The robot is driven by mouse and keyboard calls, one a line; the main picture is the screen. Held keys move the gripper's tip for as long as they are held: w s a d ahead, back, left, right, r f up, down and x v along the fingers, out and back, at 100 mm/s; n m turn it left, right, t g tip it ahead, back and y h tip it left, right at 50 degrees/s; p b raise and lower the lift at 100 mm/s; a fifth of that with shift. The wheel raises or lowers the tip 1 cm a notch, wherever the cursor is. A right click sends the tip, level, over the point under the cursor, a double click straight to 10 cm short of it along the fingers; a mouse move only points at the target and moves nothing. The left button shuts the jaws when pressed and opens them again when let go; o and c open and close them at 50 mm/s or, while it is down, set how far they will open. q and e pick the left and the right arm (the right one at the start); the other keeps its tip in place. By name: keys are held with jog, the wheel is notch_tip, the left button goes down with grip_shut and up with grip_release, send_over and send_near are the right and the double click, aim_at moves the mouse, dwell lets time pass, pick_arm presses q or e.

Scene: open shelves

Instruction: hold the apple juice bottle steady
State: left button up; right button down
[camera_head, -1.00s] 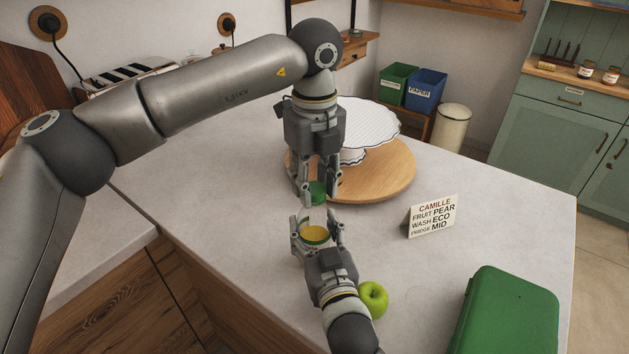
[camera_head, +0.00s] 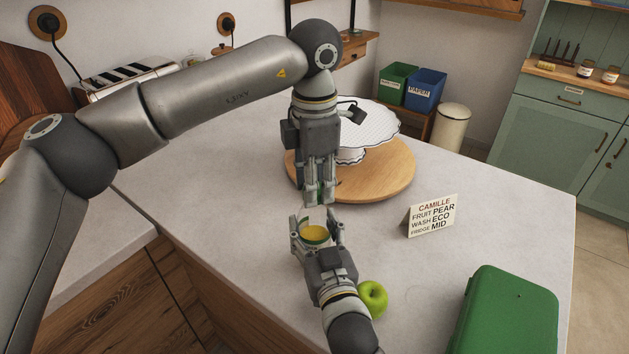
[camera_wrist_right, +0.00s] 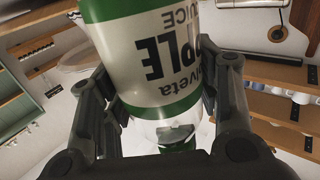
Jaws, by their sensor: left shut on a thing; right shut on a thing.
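The apple juice bottle (camera_head: 314,233) is upright near the middle of the head view, with yellow juice showing below its clear upper part. My right gripper (camera_head: 316,226) is shut on its body, one finger on each side. In the right wrist view the bottle (camera_wrist_right: 158,70) shows a white label with green bands between the gripper fingers (camera_wrist_right: 165,100). My left gripper (camera_head: 319,197) points down directly above the bottle, shut at its green cap. The cap is mostly hidden by the left fingers.
A green apple (camera_head: 373,298) lies beside my right wrist. A sign card (camera_head: 433,217) stands to the right, with a green box (camera_head: 507,312) nearer. Behind are a round wooden board (camera_head: 390,187) and a white cake stand (camera_head: 375,125). The counter left of the bottle is clear.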

pick_arm(q)
jog(key=m, duration=0.5)
jog(key=shift+m, duration=0.3)
jog(key=m, duration=0.4)
jog(key=o, duration=1.1)
jog(key=shift+r, duration=0.1)
jog(key=shift+r, duration=2.15)
